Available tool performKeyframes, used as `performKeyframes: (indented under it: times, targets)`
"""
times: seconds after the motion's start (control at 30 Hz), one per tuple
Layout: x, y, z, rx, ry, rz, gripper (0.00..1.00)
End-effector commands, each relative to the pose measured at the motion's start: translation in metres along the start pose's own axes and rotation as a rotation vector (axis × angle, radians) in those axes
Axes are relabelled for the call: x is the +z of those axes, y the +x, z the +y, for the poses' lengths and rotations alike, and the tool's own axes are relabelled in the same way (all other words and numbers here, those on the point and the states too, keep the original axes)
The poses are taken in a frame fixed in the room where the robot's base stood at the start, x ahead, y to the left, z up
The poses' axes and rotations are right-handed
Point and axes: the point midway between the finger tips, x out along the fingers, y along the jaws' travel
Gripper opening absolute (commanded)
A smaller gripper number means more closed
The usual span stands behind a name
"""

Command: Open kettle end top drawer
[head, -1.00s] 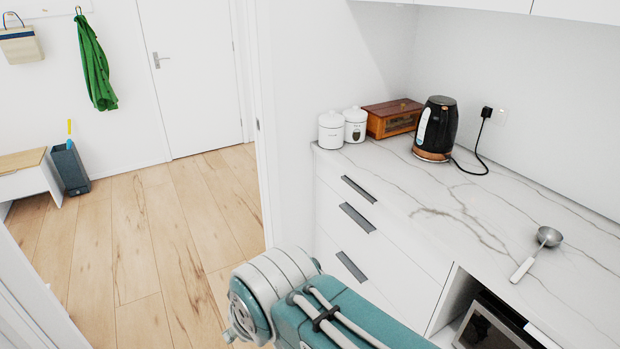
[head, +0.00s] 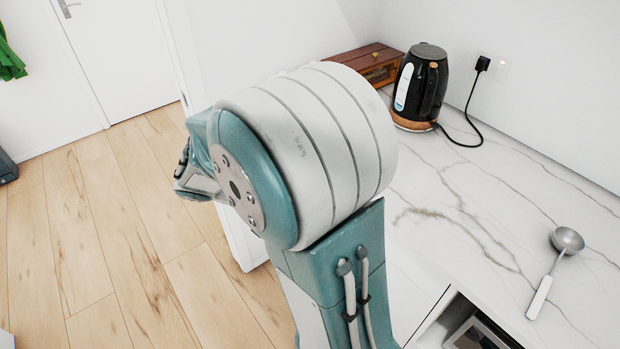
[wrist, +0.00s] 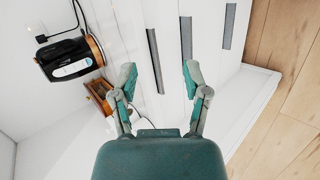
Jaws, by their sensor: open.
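The black kettle (head: 420,85) stands on the marble counter in the head view and shows at the left of the wrist view (wrist: 72,57). In the wrist view, three dark drawer handles run side by side on the white drawer fronts. The top drawer's handle (wrist: 155,60) is the one nearest the counter and kettle. My gripper (wrist: 160,77) is open and empty. Its fingers spread either side of the line of that handle, apparently short of it; the exact gap is unclear. In the head view my arm hides the drawer fronts and most of the gripper.
A wooden box (head: 368,66) stands beside the kettle. A metal scoop (head: 555,262) lies on the counter (head: 480,220). The second handle (wrist: 186,38) and third handle (wrist: 229,25) lie close by. Open wooden floor (head: 110,250) stretches left of the cabinet.

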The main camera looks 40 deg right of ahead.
Motion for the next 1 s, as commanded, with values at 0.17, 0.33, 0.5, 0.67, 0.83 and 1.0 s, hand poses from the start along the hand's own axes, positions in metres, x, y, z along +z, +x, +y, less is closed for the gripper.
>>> performKeyframes:
  times: [0.17, 0.33, 0.5, 0.67, 0.83, 1.0]
  targets:
    - [-0.036, 0.033, -0.009, 0.234, -0.001, -0.021, 0.60]
    - [-0.072, 0.069, -0.022, 0.433, -0.003, 0.016, 0.60]
    - [-0.105, 0.107, -0.042, 0.596, -0.013, 0.101, 0.60]
    - [-0.123, 0.131, -0.061, 0.686, -0.020, 0.186, 0.60]
    - [-0.130, 0.137, -0.070, 0.720, -0.019, 0.227, 0.60]
    - [-0.133, 0.149, -0.058, 0.723, -0.017, 0.225, 0.60]
